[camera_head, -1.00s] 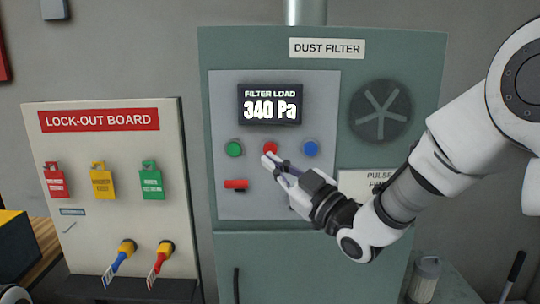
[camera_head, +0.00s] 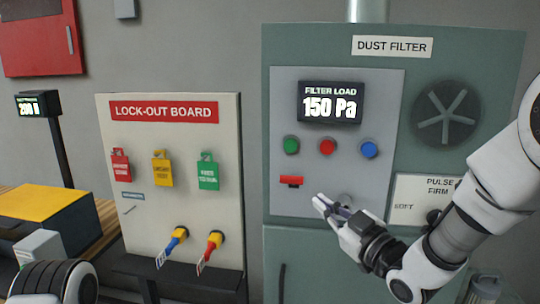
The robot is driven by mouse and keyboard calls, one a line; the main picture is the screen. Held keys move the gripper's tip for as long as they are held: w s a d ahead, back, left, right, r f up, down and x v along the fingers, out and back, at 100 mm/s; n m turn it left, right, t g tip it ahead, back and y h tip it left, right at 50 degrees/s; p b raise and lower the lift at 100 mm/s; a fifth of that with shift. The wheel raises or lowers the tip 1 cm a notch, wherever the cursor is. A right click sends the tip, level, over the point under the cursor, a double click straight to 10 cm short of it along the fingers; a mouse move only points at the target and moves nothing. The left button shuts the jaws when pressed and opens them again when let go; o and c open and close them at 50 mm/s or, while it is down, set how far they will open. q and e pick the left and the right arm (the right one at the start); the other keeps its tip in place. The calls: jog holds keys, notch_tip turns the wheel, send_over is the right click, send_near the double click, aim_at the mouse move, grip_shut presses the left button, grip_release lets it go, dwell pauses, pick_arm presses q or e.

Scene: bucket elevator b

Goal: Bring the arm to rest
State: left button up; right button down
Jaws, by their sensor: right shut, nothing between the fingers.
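My right gripper (camera_head: 328,206) is shut and empty. It hangs in front of the lower part of the dust filter's grey control panel (camera_head: 285,220), below the buttons, and seems apart from them. My right arm reaches in from the right edge. The panel has a green button (camera_head: 291,145), a red button (camera_head: 327,146), a blue button (camera_head: 369,149) and a red switch (camera_head: 291,181). The display (camera_head: 331,103) reads 150 Pa. A round grey part behind the gripper is partly hidden. Part of my left arm shows at the lower left; its gripper is out of view.
The lock-out board (camera_head: 225,150) stands left of the dust filter cabinet (camera_head: 480,70), with red, yellow and green tags and two padlock-like items. A yellow-topped dark box (camera_head: 45,205) sits on a wooden surface at left. A small display (camera_head: 38,104) stands on a post.

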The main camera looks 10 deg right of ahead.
jog(key=s+d+f+m+g+h, duration=0.1)
jog(key=s+f+m+g+h, duration=0.15)
jog(key=f, duration=1.35)
jog(key=s+d+f+m+g+h, duration=0.15)
jog(key=s+f+g, duration=0.25)
jog(key=f, duration=1.1)
jog(key=s+d+f+m+g+h, duration=0.15)
jog(key=s+f+g, duration=0.25)
jog(key=s+f, duration=0.7)
jog(key=s+d+f+m+g+h, duration=0.1)
jog(key=s+d+f+m+g, duration=0.1)
jog(key=s, duration=0.6)
jog(key=s+d+f+m+g+h, duration=0.2)
jog(key=s+f+g, duration=0.3)
jog(key=s, duration=0.3)
jog(key=shift+s+f+m, duration=0.15)
jog(key=shift+f+m, duration=0.15)
jog(key=shift+m, duration=0.05)
dwell(1.4)
